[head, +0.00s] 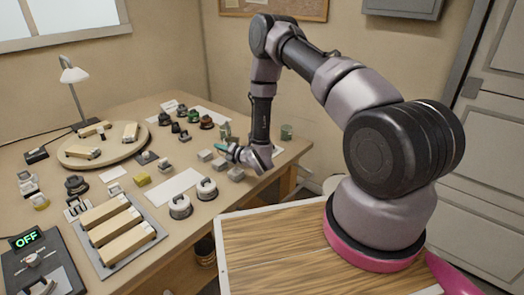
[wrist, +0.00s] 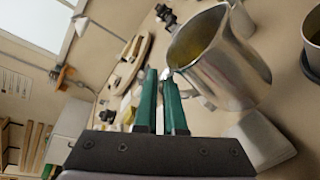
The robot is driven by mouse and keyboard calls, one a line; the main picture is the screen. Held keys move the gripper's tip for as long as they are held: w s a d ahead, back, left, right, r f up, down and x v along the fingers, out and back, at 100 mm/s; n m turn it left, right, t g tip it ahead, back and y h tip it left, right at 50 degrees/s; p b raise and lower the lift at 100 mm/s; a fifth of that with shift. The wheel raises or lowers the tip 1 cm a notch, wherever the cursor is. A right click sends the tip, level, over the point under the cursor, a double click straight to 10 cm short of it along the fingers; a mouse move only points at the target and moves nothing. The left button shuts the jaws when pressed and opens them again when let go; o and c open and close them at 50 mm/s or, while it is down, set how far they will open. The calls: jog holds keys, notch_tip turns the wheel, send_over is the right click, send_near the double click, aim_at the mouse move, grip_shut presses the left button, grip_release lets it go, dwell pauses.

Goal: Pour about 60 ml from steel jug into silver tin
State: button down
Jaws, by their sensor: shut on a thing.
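The steel jug (wrist: 222,68) shows in the wrist view just right of my green fingertips. Its open mouth shows a yellowish inside, and it looks tilted in this rolled view. My gripper (wrist: 160,78) is shut on the jug, with its two fingers close together near the rim; the exact contact is hard to see. A silver tin (wrist: 311,62) is cut off at the right edge of the wrist view, apart from the jug. In the head view my gripper (head: 222,148) is low over the bench's right part. I cannot see any stream of liquid.
The bench (head: 120,185) holds many small items. A round board (head: 85,155) with wooden blocks stands at the back left, and a tray (head: 152,240) of wooden bars lies in front. White rings (head: 180,206) and small grey blocks (head: 205,155) lie near my gripper.

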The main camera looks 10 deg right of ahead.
aim_at(232, 139)
jog(key=shift+s+a, duration=0.15)
jog(key=shift+s, duration=0.05)
jog(key=shift+w+d, duration=0.1)
jog(key=shift+d, duration=0.1)
jog(key=shift+w+d+m+y, duration=0.25)
jog(key=shift+d+m+y, duration=0.15)
jog(key=shift+d+m, duration=0.4)
jog(key=shift+w+d+r+m+y, duration=0.35)
jog(key=shift+d+r+m, duration=0.2)
jog(key=shift+d+m, duration=0.25)
jog(key=shift+w+d+r+m+t, duration=0.15)
jog(key=shift+w+d+r+m, duration=0.1)
jog(key=shift+d+m, duration=0.2)
jog(key=shift+w+d+r+m+t, duration=0.1)
jog(key=shift+d+r+m+t, duration=0.1)
jog(key=shift+d+m, duration=0.2)
jog(key=d+r+m, duration=0.1)
jog(key=w+d+r+m+y, duration=0.1)
jog(key=d+m, duration=0.1)
jog(key=shift+d+r+m+t, duration=0.1)
jog(key=shift+r+m+t, duration=0.15)
jog(key=shift+t, duration=0.1)
jog(key=shift+w+d+f+m+t, duration=0.25)
jog(key=shift+d+m+t, duration=0.15)
jog(key=shift+m, duration=0.4)
jog(key=shift+w+d+f+m, duration=0.1)
jog(key=shift+d+f+m, duration=0.2)
jog(key=shift+m, duration=0.4)
